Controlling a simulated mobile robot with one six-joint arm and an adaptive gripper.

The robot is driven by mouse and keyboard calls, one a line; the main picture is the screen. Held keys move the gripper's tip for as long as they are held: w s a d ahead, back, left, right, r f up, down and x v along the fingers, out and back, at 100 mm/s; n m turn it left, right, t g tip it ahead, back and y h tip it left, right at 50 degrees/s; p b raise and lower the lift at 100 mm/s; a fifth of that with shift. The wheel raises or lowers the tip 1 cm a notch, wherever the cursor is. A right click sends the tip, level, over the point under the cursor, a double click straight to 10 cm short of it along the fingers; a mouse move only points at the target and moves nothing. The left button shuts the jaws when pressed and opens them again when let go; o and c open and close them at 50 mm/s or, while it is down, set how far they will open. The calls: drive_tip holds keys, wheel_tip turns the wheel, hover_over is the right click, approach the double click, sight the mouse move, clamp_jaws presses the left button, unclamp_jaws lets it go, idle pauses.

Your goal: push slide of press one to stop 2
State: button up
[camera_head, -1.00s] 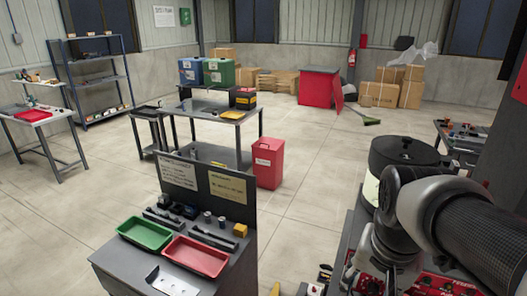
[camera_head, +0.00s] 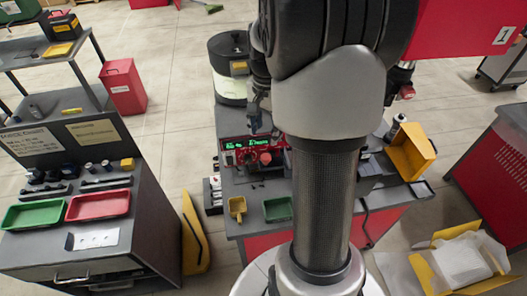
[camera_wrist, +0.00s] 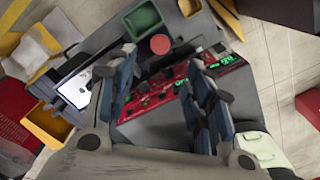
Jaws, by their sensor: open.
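No press slide or stop marking can be made out for certain. A red panel (camera_head: 250,152) with green displays sits on the grey bench (camera_head: 240,185); it also shows in the wrist view (camera_wrist: 150,98), with a round red knob or button (camera_wrist: 159,44) beside it. My gripper (camera_head: 258,118) hangs above the back of this panel, partly hidden by my arm. In the wrist view my gripper (camera_wrist: 165,92) has its two blue-grey fingers spread over the panel, with nothing between them. A red sign with a 1 (camera_head: 480,28) stands at upper right; what it marks is hidden.
A black-topped round feeder (camera_head: 230,65) stands behind the panel. A green tray (camera_head: 277,209) and a yellow scoop (camera_head: 237,207) lie at the bench front, with a yellow bin (camera_head: 411,153) at right. A left cabinet holds a red tray (camera_head: 98,205).

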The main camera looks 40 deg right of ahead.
sight(266, 157)
wheel_tip(266, 157, down, 11)
drive_tip(key=shift+b, duration=0.5)
drive_tip(key=shift+c, duration=0.5)
clamp_jaws()
